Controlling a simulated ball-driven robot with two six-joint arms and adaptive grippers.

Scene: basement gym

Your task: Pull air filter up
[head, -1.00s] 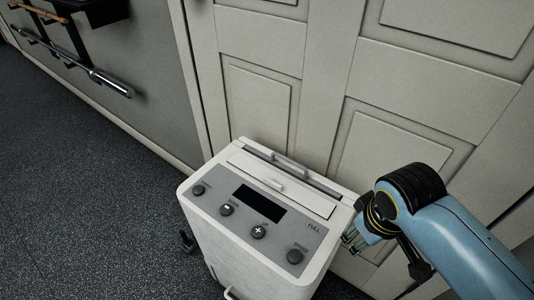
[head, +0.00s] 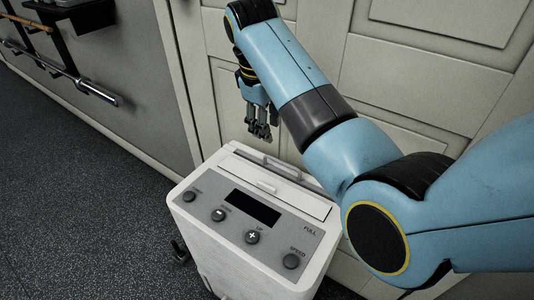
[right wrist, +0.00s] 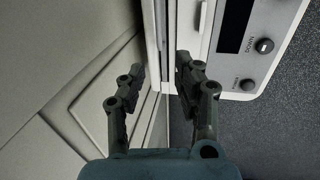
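The air filter sits in the slot along the back of the top of a white dehumidifier-like machine (head: 225,262); its grey handle (head: 283,168) stands a little above the slot. My right gripper (head: 260,133) hangs fingers-down above and behind the machine's back left edge, apart from the handle. In the right wrist view the right gripper (right wrist: 160,72) is open and empty, its fingers on either side of the machine's back edge from this angle. The filter handle is not clearly seen there. My left gripper is not in view.
A panelled door (head: 390,85) stands close behind the machine. The machine's top has a control panel with a dark display (head: 252,207) and several round knobs. A wall rack (head: 75,55) holds bars at the upper left. Dark speckled floor (head: 80,200) is free at left.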

